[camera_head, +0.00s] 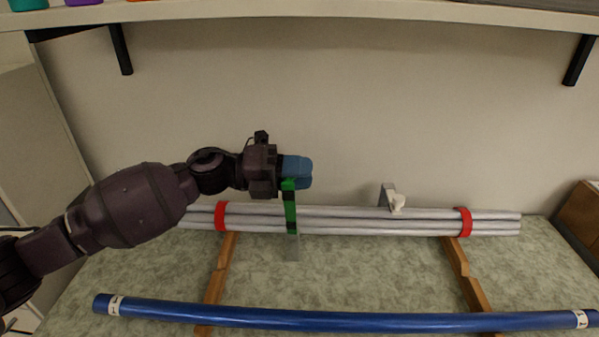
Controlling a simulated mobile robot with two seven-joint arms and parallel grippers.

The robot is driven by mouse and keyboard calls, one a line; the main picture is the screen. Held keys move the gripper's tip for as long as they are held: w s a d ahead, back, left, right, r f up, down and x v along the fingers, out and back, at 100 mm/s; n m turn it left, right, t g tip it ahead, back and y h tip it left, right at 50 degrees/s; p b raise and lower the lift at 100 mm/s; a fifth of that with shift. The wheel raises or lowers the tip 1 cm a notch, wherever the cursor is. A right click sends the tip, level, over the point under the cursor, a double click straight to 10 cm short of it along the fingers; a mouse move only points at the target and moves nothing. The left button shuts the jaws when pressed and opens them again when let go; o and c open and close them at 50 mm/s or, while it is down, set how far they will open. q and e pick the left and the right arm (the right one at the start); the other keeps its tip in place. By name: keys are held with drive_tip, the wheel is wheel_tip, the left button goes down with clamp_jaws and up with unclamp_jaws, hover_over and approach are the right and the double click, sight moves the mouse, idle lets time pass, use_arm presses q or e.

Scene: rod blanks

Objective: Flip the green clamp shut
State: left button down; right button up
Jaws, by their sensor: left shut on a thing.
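The green clamp (290,208) stands at the left-middle part of a bundle of grey rods (345,220). Its green arm, with dark bands, runs from the rods up to my left gripper, and a grey plate (293,247) shows below it in front of the rods. My left gripper (298,172), with blue fingers, is shut on the top end of the green clamp, above the rods. The fingers partly hide that end. My right gripper is not in view.
Red bands (221,216) circle the bundle near both ends. A grey bracket with a white piece (397,202) stands right of centre. Wooden rails (218,268) lie beneath. A long blue rod (345,320) crosses the front. A shelf (330,10) hangs above.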

use_arm(q)
drive_tip(key=shift+s, duration=0.15)
drive_tip(key=s+f+m, duration=0.6)
drive_tip(key=s+m, duration=0.1)
drive_tip(key=s, duration=0.3)
drive_tip(key=shift+s+f+b, duration=0.15)
drive_tip(key=shift+s+b, duration=0.15)
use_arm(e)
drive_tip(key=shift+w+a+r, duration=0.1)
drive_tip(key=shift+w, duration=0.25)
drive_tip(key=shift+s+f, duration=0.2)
use_arm(q)
drive_tip(key=c, duration=1.1)
unclamp_jaws()
drive_tip(key=shift+o, duration=1.2)
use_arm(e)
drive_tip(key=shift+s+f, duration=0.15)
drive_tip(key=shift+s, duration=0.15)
use_arm(q)
drive_tip(key=shift+a, duration=0.1)
